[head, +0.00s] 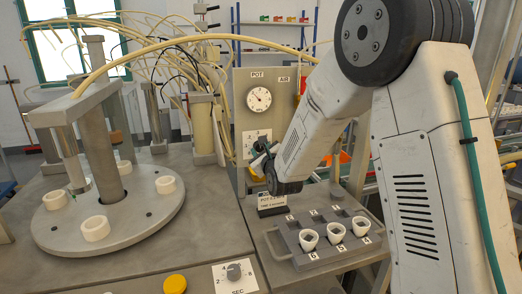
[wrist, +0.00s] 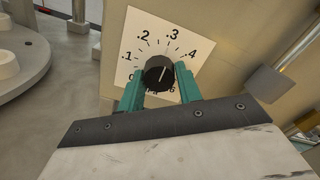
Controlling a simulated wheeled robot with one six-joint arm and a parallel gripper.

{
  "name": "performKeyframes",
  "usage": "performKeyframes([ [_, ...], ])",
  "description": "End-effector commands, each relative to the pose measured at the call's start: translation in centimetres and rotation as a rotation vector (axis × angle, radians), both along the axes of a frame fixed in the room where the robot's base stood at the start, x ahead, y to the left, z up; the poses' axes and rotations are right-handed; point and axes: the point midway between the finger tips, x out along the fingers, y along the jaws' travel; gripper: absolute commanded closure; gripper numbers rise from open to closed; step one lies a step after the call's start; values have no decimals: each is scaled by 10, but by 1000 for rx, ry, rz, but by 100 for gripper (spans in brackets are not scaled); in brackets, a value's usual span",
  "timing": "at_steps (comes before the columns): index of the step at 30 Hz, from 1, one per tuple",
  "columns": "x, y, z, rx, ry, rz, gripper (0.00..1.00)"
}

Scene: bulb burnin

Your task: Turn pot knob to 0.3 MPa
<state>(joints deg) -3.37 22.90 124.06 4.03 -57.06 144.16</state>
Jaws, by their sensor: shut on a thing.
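The black pot knob (wrist: 159,74) stands on a white square dial plate (wrist: 131,48) marked .1 to .4 along its visible arc. The lower marks are partly covered by the knob and my fingers. My gripper (wrist: 160,80) has its two teal fingers on either side of the knob, shut on it. I cannot make out the knob's pointer. In the head view the dial plate (head: 252,136) shows under the POT gauge (head: 259,99), and my gripper (head: 266,165) hides the knob. The gauge needle is too small to read.
A grey tray (head: 283,244) with white cups stands below my arm. A small placard (head: 272,204) stands behind it. At left is a round turntable (head: 60,231) with white rings.

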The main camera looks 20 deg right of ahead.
Motion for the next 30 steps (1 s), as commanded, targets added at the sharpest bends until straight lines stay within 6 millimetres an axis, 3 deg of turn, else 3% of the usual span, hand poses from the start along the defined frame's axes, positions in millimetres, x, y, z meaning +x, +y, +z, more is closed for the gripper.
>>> performKeyframes([
  [6,-1,0,-2,-1,5,0,88],
  [7,-1,0,-2,-1,5,0,60],
  [9,-1,0,-2,-2,5,0,44],
  [20,-6,0,0,-2,1,0,44],
  [30,-61,0,-1,-1,4,0,44],
])
